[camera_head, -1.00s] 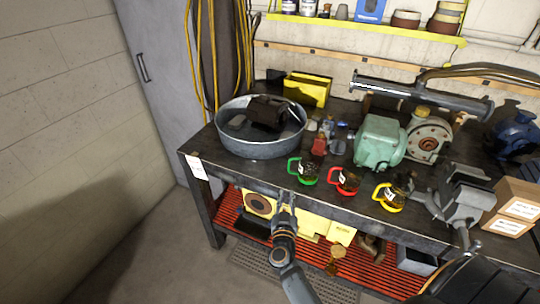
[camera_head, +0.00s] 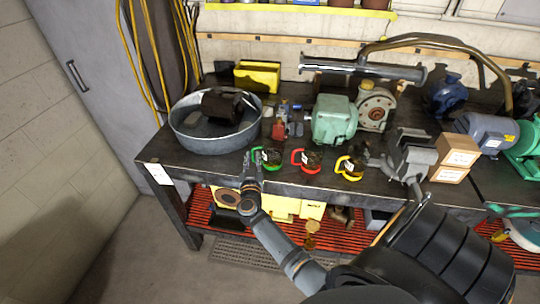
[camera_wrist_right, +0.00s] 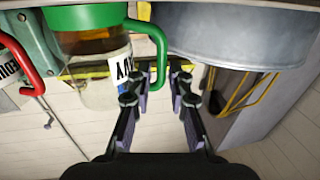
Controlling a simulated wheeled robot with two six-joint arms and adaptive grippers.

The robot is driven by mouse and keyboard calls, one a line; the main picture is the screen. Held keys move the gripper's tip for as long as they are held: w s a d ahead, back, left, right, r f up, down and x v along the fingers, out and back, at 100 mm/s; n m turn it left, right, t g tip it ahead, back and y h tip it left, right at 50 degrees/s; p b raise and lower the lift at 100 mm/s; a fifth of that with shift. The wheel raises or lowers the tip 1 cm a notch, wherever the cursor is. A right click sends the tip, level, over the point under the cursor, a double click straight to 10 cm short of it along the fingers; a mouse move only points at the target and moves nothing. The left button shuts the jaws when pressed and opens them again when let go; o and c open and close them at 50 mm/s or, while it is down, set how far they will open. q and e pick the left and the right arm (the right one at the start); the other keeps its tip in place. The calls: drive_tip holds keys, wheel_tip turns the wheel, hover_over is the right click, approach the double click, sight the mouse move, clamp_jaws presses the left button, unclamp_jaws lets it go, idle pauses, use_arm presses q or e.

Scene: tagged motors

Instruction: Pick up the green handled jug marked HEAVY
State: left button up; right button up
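The green handled jug (camera_head: 271,157) stands near the front edge of the workbench (camera_head: 330,191), with its handle on the left side. In the right wrist view the jug (camera_wrist_right: 92,42) appears upside down, with amber contents and a white label partly showing, ending in what looks like "VY". My right gripper (camera_head: 248,157) is at the handle side of the jug. In the wrist view my right gripper (camera_wrist_right: 157,82) is open, its fingertips on either side of the lower part of the green handle; contact cannot be told. My left gripper is not in view.
A red handled jug (camera_head: 310,160) and a yellow handled jug (camera_head: 349,167) stand to the right. A round metal tub (camera_head: 212,143) is close behind on the left.

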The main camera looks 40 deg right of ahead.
drive_tip(key=x, duration=0.3)
drive_tip(key=shift+f, duration=0.2)
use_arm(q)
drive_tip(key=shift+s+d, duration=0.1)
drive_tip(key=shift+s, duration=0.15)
use_arm(e)
drive_tip(key=shift+s+a+r, duration=0.1)
drive_tip(key=shift+s+a, duration=0.05)
drive_tip(key=shift+c, duration=0.2)
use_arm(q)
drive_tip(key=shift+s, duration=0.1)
use_arm(e)
clamp_jaws()
drive_tip(key=shift+r+p, duration=0.35)
drive_tip(key=shift+r, duration=0.4)
wheel_tip(320, 180, up, 2)
drive_tip(key=shift+p, duration=0.45)
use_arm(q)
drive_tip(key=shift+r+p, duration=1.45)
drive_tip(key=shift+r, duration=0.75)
use_arm(e)
drive_tip(key=s+r, duration=0.9)
drive_tip(key=s, duration=0.5)
drive_tip(key=shift+a+r, duration=0.25)
drive_tip(key=shift+a, duration=0.15)
